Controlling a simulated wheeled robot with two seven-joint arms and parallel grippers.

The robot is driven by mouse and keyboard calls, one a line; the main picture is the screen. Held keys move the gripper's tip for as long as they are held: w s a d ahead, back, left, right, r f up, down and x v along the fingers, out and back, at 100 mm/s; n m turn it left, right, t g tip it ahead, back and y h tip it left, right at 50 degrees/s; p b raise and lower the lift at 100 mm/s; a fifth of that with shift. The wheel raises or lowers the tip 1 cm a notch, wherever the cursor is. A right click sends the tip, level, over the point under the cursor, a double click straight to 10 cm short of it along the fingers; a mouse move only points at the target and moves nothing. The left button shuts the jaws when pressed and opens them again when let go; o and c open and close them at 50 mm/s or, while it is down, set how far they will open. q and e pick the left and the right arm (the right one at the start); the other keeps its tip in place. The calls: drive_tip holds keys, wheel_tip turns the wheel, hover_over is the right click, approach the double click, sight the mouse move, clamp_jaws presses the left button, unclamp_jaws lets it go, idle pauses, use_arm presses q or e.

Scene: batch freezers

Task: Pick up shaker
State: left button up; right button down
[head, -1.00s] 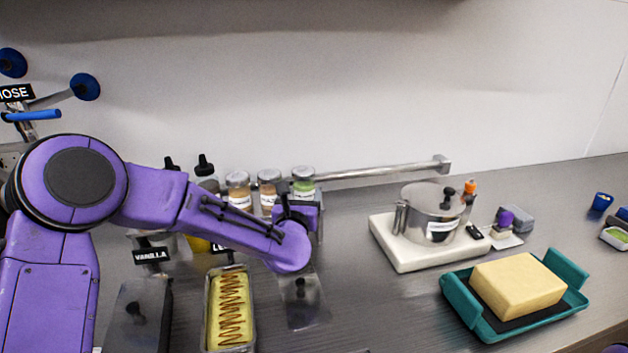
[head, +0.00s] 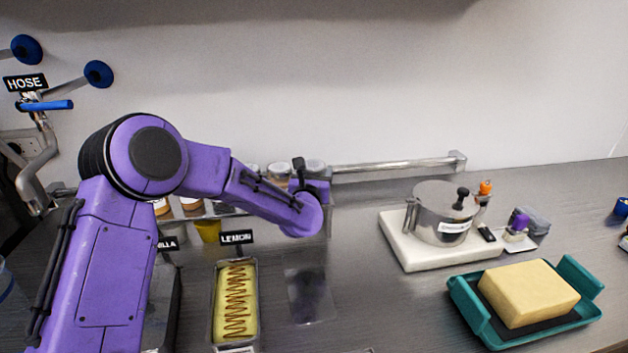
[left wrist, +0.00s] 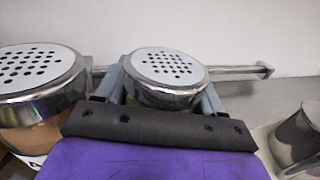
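Several shakers with perforated metal lids stand in a row at the back of the counter, partly hidden by my left arm. The right-hand shaker (head: 315,167) shows only its lid in the head view. In the left wrist view a shaker (left wrist: 165,72) stands upright between the two grey fingers of my left gripper (left wrist: 163,97). The fingers flank it closely; whether both press on it cannot be told. In the head view my left gripper (head: 308,184) is at the front of this shaker. A neighbouring shaker (left wrist: 38,88) with brownish contents is close at the left. My right gripper is not visible.
A metal rail (head: 395,166) runs along the wall behind. A yellow loaf-shaped tub (head: 236,303) is below my arm. A metal pot (head: 443,212) stands on a white base (head: 410,250) to the right, with a teal tray (head: 470,310) holding a yellow block in front.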

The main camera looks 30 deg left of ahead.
sight(318, 169)
use_arm(q)
drive_tip(key=shift+w, duration=0.1)
drive_tip(key=shift+r, duration=0.25)
wheel_tip(318, 169, up, 2)
drive_tip(key=shift+r+b, duration=0.2)
drive_tip(key=shift+b, duration=0.1)
drive_tip(key=s+d+r, duration=0.1)
drive_tip(key=s+r+b, duration=0.1)
drive_tip(key=r, duration=0.1)
drive_tip(key=s+d+r, duration=0.1)
drive_tip(key=s+r, duration=0.1)
drive_tip(key=shift+d+r+b, duration=0.2)
drive_tip(key=shift+d+b, duration=0.15)
drive_tip(key=shift+b, duration=0.05)
drive_tip(key=s+d+r+b, duration=0.2)
drive_tip(key=s+d+r, duration=0.2)
drive_tip(key=s, duration=0.3)
drive_tip(key=shift+s+d+r, duration=0.3)
drive_tip(key=shift+d, duration=0.4)
